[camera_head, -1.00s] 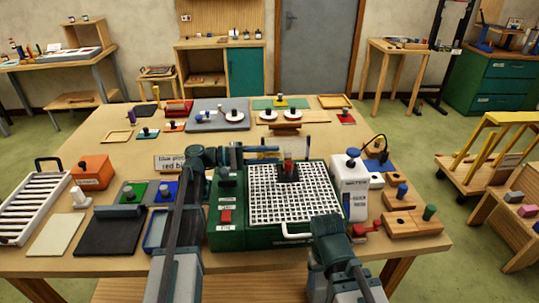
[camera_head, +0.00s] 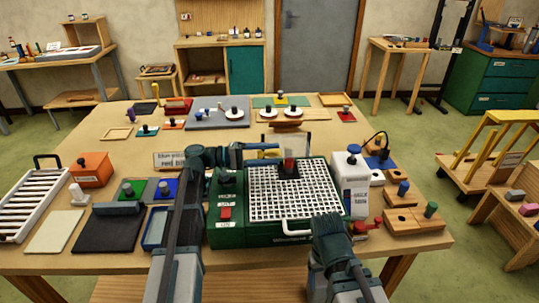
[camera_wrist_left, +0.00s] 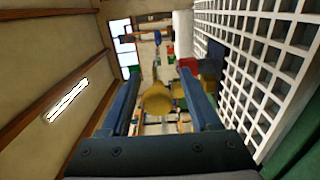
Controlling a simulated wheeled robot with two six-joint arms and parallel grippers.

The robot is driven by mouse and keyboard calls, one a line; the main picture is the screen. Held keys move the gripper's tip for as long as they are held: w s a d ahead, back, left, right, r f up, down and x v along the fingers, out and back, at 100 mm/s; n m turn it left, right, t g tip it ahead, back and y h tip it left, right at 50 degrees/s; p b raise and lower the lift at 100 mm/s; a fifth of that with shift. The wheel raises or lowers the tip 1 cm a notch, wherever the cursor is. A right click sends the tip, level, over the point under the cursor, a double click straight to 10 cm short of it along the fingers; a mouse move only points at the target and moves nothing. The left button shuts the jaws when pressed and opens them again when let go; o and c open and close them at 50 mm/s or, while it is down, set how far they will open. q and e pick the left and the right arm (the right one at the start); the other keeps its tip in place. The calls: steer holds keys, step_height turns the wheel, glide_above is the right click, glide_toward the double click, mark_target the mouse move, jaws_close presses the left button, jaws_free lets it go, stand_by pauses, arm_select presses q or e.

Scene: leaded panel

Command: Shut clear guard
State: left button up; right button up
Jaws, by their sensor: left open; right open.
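The green machine (camera_head: 225,232) has a white grid top (camera_head: 280,205) and a white front handle (camera_head: 297,234). A pale framed panel, apparently the clear guard (camera_head: 292,141), stands raised at its back edge. My left gripper (camera_head: 268,153) reaches over the machine's back left corner beside this panel. In the left wrist view its two fingers (camera_wrist_left: 162,103) are apart, with a round yellow piece (camera_wrist_left: 157,99) showing between them; contact is unclear. The grid (camera_wrist_left: 245,60) fills that view's right side. My right gripper (camera_head: 325,222) is near the machine's front right corner; its fingertips are hard to see.
A red piece on a dark block (camera_head: 289,168) sits on the grid. A white unit (camera_head: 350,188) and wooden blocks (camera_head: 415,218) stand to the right. A sign (camera_head: 178,160), orange box (camera_head: 91,170) and dark mat (camera_head: 112,234) are on the left.

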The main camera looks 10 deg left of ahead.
arm_select(q)
steer(key=v, duration=1.3)
steer(key=shift+s+a, duration=0.1)
steer(key=shift+a, duration=0.3)
